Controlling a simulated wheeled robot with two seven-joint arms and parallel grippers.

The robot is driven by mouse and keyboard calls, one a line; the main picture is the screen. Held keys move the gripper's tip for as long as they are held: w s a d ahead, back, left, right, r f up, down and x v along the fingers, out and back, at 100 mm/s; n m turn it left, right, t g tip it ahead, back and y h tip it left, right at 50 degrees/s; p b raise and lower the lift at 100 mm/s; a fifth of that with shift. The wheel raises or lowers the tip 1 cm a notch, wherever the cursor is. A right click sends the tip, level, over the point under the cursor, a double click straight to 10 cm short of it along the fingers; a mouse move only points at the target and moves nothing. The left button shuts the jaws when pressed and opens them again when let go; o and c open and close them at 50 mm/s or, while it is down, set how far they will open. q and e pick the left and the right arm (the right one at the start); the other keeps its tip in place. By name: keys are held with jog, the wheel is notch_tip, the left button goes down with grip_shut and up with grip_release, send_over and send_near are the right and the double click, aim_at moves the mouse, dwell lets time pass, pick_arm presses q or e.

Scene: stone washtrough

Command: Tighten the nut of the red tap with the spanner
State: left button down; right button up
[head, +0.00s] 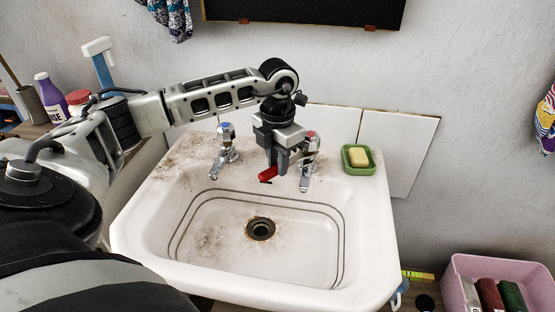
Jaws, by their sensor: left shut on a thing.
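The sink has two chrome taps on its back ledge. The red tap (307,158), with a red mark on its top, stands on the right, partly behind my gripper. My left gripper (275,165) points down just left of the red tap, over the back of the basin. It is shut on the spanner (267,175), of which a short red part shows below the fingers. The rest of the spanner is hidden by the fingers, and so is the nut. I cannot tell whether the spanner touches the tap. My right gripper is out of view.
The blue-marked tap (226,150) stands left of my gripper. A green dish (357,170) with yellow soap (358,157) sits on the right ledge. The stained white basin (200,265) is empty. A pink crate (460,265) stands at lower right. Bottles (49,92) stand at far left.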

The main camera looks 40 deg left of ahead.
pick_arm(q)
jog(key=shift+d, duration=0.1)
jog(key=shift+s, duration=0.2)
dwell(0.4)
jog(key=shift+s+a, duration=0.2)
jog(key=shift+s, duration=1)
jog(key=shift+s+a, duration=0.1)
jog(key=shift+s, duration=1.45)
jog(key=shift+r, duration=0.15)
notch_tip(320, 180, up, 6)
jog(key=p, duration=0.4)
